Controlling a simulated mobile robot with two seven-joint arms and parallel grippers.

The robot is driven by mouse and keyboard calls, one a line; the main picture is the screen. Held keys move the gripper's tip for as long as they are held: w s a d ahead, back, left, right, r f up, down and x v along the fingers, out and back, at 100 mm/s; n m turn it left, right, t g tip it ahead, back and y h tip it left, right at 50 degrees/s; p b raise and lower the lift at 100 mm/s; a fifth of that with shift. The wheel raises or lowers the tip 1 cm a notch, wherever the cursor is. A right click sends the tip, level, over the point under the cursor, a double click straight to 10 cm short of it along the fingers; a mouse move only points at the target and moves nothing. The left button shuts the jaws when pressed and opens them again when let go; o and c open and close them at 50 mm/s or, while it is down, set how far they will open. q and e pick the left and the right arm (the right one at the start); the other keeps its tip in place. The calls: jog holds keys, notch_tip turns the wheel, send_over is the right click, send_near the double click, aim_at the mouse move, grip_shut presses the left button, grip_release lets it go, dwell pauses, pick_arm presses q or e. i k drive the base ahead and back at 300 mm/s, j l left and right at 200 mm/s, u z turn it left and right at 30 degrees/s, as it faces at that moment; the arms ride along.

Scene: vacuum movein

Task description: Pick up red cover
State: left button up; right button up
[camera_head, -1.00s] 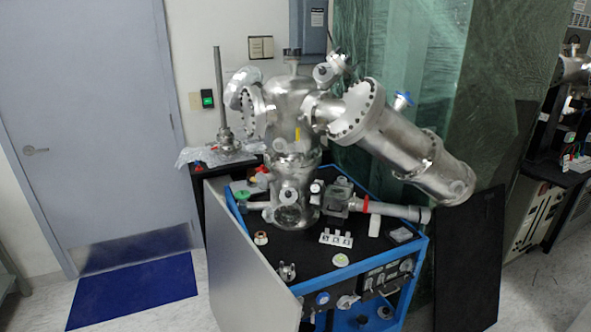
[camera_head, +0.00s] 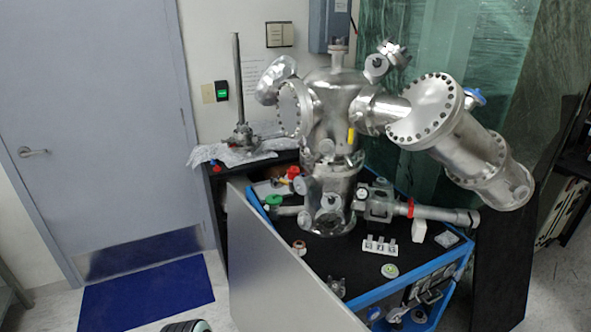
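Several small red parts show, and I cannot tell for certain which one is the red cover. A red cap (camera_head: 293,172) sits at the back left of the cart's top, beside the metal chamber and near a green round part (camera_head: 273,201). A red ring (camera_head: 411,208) is around the horizontal pipe on the right. A small red piece (camera_head: 213,163) lies on the dark side table at the back left. No gripper fingers show in the head view. A small grey and dark shape is cut off by the bottom edge; I cannot tell what it is.
The steel vacuum chamber (camera_head: 334,110) stands on a blue-framed cart (camera_head: 468,258) with a black top. A large tube (camera_head: 470,150) slants out to the right. A grey panel (camera_head: 275,265) leans at the cart's left. The floor by the blue mat (camera_head: 150,305) is clear.

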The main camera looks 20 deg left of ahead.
aim_at(294, 172)
jog(key=i+j+z, duration=0.1)
jog(key=j, duration=0.45)
jog(key=j+z, duration=0.1)
jog(key=j, duration=0.4)
jog(key=i+j, duration=0.1)
jog(key=j, duration=0.6)
jog(key=i+j, duration=0.1)
jog(key=j, duration=0.65)
jog(key=i+j+z, duration=0.1)
jog(key=j, duration=0.6)
